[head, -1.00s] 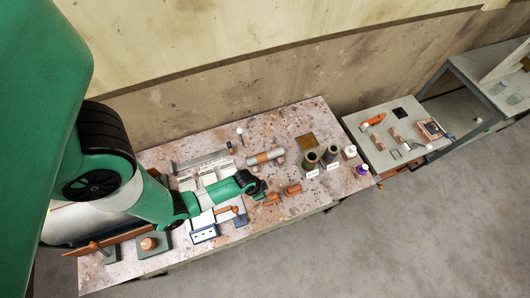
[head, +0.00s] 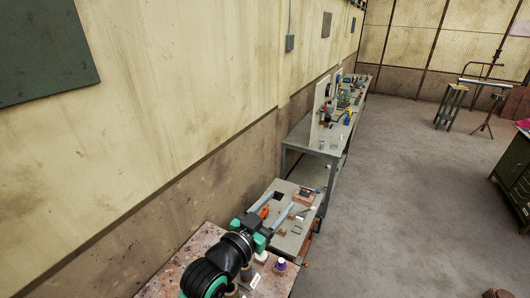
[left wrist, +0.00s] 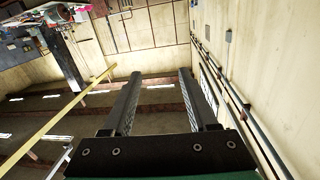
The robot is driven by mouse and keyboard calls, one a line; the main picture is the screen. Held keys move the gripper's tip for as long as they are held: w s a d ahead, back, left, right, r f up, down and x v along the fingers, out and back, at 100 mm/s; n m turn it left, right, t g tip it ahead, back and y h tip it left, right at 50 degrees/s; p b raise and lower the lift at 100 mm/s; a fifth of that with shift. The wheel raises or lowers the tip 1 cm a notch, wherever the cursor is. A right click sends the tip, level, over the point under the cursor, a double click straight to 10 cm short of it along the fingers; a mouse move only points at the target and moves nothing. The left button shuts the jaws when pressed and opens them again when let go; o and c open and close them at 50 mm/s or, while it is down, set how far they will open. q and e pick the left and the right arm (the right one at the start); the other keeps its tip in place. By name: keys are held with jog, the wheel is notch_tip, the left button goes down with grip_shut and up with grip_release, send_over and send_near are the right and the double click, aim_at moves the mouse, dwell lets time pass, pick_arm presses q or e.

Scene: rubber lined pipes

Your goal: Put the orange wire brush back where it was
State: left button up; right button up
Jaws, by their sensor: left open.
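An orange tool (head: 264,211), which looks like the wire brush, lies on the small grey side table (head: 297,238). It is partly hidden by my left gripper, so its full shape cannot be told. My left gripper (head: 288,200) reaches out over that table in the head view, fingers apart. In the left wrist view the open fingers (left wrist: 159,74) have nothing between them; the wall and upper room show beyond. I cannot tell the gripper's height above the table. My right gripper is not in view.
The stone-topped bench (head: 165,282) is nearest, with a purple-marked bottle (head: 280,266) near its edge. A dark square (head: 279,195) and a framed tray (head: 305,194) are on the side table. A taller grey bench (head: 320,145) stands beyond. Open floor (head: 410,200) is at right.

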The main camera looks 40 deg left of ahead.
pick_arm(q)
jog(key=s+d+r+t+h, duration=0.1)
jog(key=s+d+r+t, duration=0.15)
jog(key=r, duration=0.75)
jog(key=s+d+r+t, duration=0.2)
jog(key=d+r+t, duration=0.1)
jog(key=r, duration=0.7)
jog(key=s+d+r+m+t+h, duration=0.1)
jog(key=s+d+r+t+h, duration=0.2)
jog(key=s+r, duration=0.7)
notch_tip(320, 180, up, 4)
jog(key=shift+s+d+t, duration=0.3)
jog(key=shift+d+t, duration=0.45)
jog(key=shift+t, duration=0.1)
notch_tip(320, 180, down, 45)
jog(key=b, duration=4.4)
jog(key=shift+b, duration=0.35)
